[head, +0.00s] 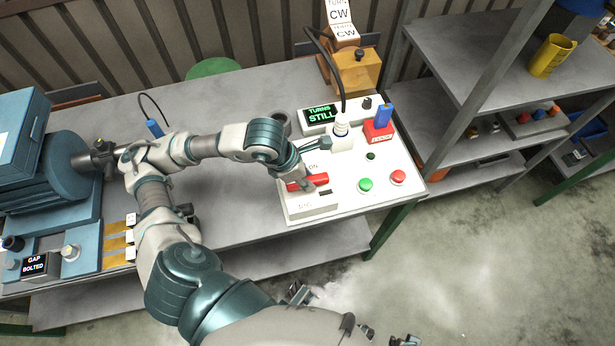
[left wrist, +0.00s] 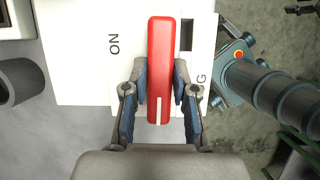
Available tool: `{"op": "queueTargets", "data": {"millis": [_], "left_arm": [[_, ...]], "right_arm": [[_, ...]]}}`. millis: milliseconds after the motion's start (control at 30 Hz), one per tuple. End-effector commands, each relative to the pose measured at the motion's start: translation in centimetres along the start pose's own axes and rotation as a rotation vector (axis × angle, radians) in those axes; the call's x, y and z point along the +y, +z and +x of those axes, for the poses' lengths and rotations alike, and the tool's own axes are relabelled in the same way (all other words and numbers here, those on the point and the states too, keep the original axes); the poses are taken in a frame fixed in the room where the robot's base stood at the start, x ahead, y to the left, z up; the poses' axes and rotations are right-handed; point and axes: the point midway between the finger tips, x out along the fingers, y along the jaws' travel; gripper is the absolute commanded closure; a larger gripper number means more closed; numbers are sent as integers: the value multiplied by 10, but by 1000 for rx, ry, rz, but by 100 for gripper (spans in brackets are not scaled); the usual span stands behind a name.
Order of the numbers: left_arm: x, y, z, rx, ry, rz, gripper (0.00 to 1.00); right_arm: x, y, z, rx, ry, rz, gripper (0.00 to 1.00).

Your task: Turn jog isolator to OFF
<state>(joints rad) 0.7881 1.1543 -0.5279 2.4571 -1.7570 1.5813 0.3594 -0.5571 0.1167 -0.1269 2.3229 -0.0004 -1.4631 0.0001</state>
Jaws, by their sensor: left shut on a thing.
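The jog isolator is a white block with a red handle (head: 318,181) at the front left of the white control panel (head: 335,155). The red handle (left wrist: 160,60) stands lengthwise in the left wrist view, with a white line at its lower end. An ON label is to its left and a dark slot to its right. My left gripper (head: 299,184) is shut on the handle. Its two fingers (left wrist: 160,88) are on either side of the handle's lower half. Part of the lettering at the right is hidden by a finger.
The panel also has a TURNS display (head: 321,115) reading STILL, a green button (head: 365,184), a red button (head: 398,177) and a blue key-like part (head: 383,116) on a red base. A blue machine (head: 45,170) is at left. Shelves (head: 460,80) stand at right.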

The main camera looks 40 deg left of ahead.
Motion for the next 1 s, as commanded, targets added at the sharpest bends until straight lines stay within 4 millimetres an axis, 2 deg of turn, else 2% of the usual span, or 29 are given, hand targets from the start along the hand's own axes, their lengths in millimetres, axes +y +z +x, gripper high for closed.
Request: {"op": "queueTargets", "data": {"millis": [600, 633, 700, 733, 1000], "left_arm": [[1, 0, -1, 0, 21, -43, 100], [1, 0, -1, 1, 21, -43, 71], [1, 0, -1, 1, 21, -43, 53], [1, 0, -1, 1, 20, -43, 48], [0, 0, 0, 1, 18, -40, 48]], "right_arm": [[0, 0, -5, 0, 1, 1, 60], [0, 0, -5, 0, 1, 1, 60], [0, 0, -5, 1, 1, 1, 60], [0, 0, -5, 1, 1, 1, 60], [0, 0, -4, 0, 0, 0, 60]]}}
